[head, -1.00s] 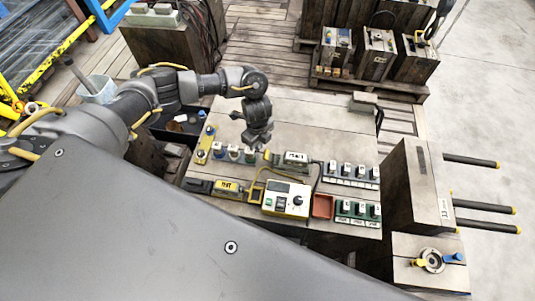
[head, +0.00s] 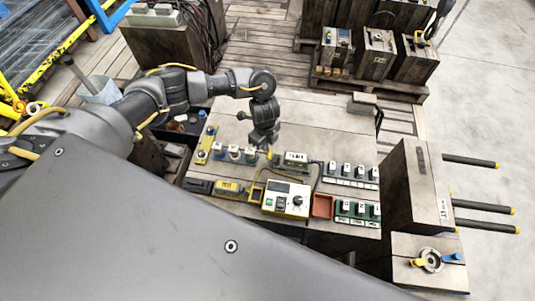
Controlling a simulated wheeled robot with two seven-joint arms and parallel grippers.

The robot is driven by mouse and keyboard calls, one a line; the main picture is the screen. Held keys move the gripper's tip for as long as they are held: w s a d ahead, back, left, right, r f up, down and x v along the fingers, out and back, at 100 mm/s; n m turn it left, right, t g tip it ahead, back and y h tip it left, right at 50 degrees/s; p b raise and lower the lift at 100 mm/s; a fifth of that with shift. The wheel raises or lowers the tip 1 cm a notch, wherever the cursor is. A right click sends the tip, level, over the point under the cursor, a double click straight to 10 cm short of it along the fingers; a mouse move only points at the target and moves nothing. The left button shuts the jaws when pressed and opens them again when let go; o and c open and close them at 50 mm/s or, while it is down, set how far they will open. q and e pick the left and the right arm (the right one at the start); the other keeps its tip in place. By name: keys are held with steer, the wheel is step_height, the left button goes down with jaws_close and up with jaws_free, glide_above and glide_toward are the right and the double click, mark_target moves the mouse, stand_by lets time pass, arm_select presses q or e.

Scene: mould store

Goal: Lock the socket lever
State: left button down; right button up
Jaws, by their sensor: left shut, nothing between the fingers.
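A grey socket block (head: 297,160) with a pale label lies on the wooden worktable (head: 330,130), in the middle. A small yellow piece (head: 269,153) shows at its left end; it looks like the lever, but its exact position is too small to tell. My left gripper (head: 265,147) points down just above and behind this yellow piece, shut and empty. I cannot tell whether its fingertips touch the piece. My right gripper is not in view.
A yellow-and-white meter box (head: 287,198) with a knob and cable stands in front of the socket. Small coloured modules (head: 235,153) stand to the left, with a yellow strip (head: 206,144) beyond. A red tray (head: 322,206) and more modules sit right. The table's back is clear.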

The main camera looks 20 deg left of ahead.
arm_select(q)
steer(key=shift+w+d+r, duration=0.1)
steer(key=shift+d+r, duration=0.05)
steer(key=shift+d, duration=0.25)
steer(key=shift+w+d+r+p, duration=0.2)
steer(key=shift+d+p, duration=0.2)
steer(key=shift+d, duration=0.25)
stand_by(0.4)
steer(key=shift+s+a+r+p, duration=0.2)
steer(key=shift+a+r+p, duration=0.05)
steer(key=shift+a+p, duration=0.3)
step_height(320, 180, up, 7)
steer(key=p, duration=0.7)
